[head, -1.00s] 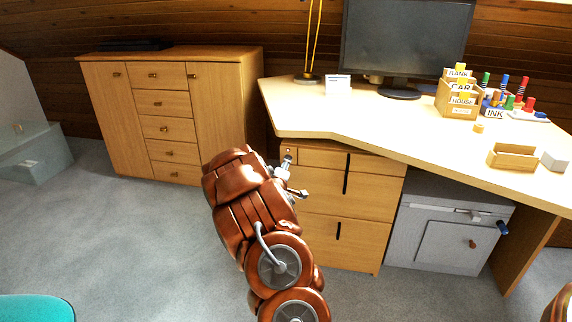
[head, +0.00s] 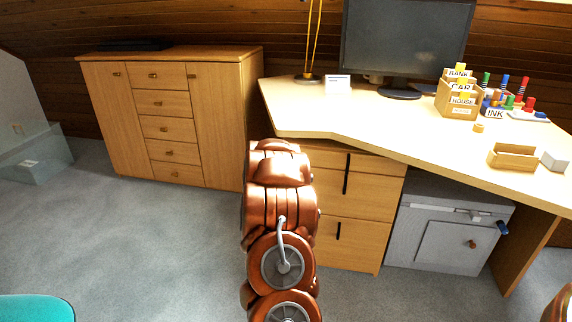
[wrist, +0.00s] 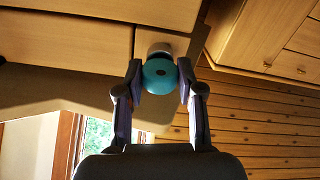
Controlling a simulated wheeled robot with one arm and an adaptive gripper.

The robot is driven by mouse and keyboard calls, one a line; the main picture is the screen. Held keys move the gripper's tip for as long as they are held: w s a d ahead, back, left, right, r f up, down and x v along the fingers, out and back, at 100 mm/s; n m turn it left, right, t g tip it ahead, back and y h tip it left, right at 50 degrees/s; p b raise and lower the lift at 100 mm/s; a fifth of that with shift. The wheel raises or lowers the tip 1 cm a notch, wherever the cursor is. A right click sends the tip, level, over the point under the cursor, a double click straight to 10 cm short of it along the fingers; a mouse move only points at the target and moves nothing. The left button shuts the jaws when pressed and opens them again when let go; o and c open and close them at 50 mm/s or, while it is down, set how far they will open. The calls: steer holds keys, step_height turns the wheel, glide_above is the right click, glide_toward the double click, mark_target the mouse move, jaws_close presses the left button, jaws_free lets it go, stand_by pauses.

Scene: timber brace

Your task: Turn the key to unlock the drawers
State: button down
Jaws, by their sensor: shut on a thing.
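The key's round teal head (wrist: 158,83) is between the two fingertips of my gripper (wrist: 160,77) in the wrist view, and the gripper is shut on it. A silver lock cylinder (wrist: 159,48) sits directly behind the key head, on the wooden drawer front. The key's shaft is hidden, so its depth in the lock cannot be seen. In the head view, the wooden drawer unit (head: 357,195) with dark vertical handles stands under the desk. My arm covers its upper left corner, the lock and my gripper there.
The desk top (head: 390,130) overhangs the drawers. A grey cabinet (head: 440,240) stands to their right. A wooden cabinet (head: 215,130) stands behind on the left. A teal round seat (head: 35,308) is at lower left. The carpet (head: 130,235) left of my arm is clear.

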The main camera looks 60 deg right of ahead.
steer(key=c, duration=0.7)
jaws_free()
steer(key=shift+o, duration=0.2)
steer(key=shift+a, duration=0.1)
steer(key=v, duration=1.2)
